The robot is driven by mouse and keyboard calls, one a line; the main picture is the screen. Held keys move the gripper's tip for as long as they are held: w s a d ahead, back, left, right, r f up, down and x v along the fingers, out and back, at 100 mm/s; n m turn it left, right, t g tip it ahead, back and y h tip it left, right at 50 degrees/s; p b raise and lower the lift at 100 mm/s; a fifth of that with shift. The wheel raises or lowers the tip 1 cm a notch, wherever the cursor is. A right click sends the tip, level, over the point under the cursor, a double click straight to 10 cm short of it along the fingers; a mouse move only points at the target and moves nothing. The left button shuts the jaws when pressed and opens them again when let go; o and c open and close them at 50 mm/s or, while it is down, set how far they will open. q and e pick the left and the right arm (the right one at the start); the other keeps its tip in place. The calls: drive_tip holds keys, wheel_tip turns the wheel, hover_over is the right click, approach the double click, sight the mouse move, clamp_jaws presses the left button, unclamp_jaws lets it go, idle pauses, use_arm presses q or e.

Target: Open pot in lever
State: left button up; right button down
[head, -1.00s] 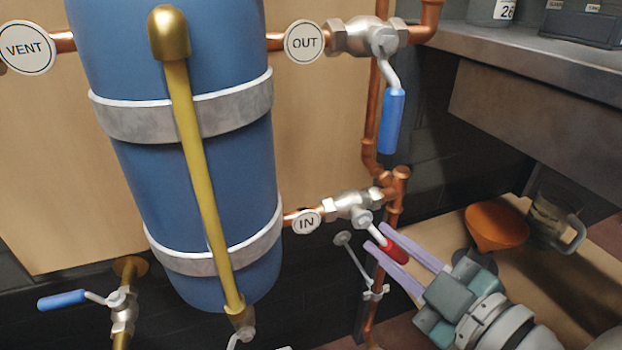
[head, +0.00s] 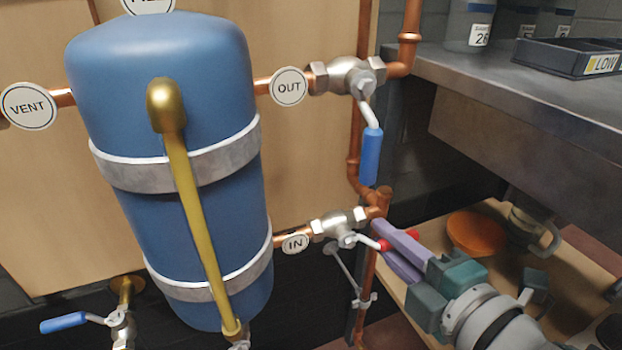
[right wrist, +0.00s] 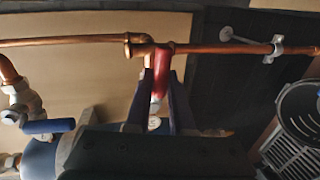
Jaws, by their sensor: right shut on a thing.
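The red-handled IN lever (head: 384,245) sits on the silver valve (head: 338,226) beside the white IN tag (head: 295,243). It points right and slightly down from the valve. My right gripper (head: 389,246) is shut on the red handle, with its purple fingers on either side of it. In the right wrist view the red handle (right wrist: 160,75) stands between the two dark fingers, and its far end lies in front of the copper pipe. The blue pot (head: 165,75) is strapped to the panel on the left. My left gripper is not in view.
The OUT valve's blue lever (head: 371,157) hangs down just above my right gripper. A vertical copper pipe (head: 366,285) runs close behind the gripper. An orange funnel (head: 476,234) and a mug (head: 533,228) stand on the lower shelf, under the grey worktop (head: 500,100).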

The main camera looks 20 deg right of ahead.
drive_tip(key=shift+r+n, duration=0.3)
drive_tip(key=shift+n, duration=0.1)
drive_tip(key=c, duration=0.8)
unclamp_jaws()
drive_tip(key=shift+f, duration=0.1)
drive_tip(key=shift+s, duration=0.1)
drive_tip(key=s, duration=0.3)
drive_tip(key=s+r+p, duration=0.1)
drive_tip(key=s, duration=0.2)
drive_tip(key=s+r+p, duration=0.1)
drive_tip(key=s, duration=0.2)
drive_tip(key=shift+s+d, duration=0.15)
drive_tip(key=shift+s, duration=0.1)
